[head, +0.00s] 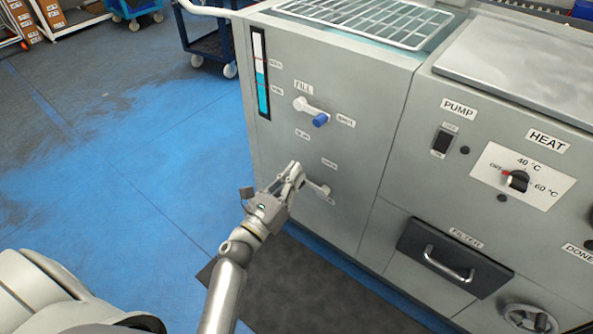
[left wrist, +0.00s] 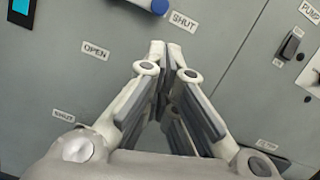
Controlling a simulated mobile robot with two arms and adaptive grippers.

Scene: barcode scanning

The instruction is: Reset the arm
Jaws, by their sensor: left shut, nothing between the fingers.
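My left gripper (head: 297,170) is in front of the grey machine's front panel (head: 345,70), beside a lower lever (head: 318,189) that it partly covers. In the left wrist view the gripper (left wrist: 166,48) has its fingertips together, with nothing between them. The FILL lever (head: 310,109) is above the gripper, with its blue end slanting down to the right, near a label. That blue end also shows at the top of the left wrist view (left wrist: 158,5), next to a SHUT label. My right gripper does not show.
The PUMP switch (head: 443,140), HEAT dial (head: 517,181) and FILTER drawer (head: 452,258) are on the right part of the machine. A dark mat (head: 310,295) lies at its foot. A blue cart (head: 211,42) stands behind. The blue floor at left is clear.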

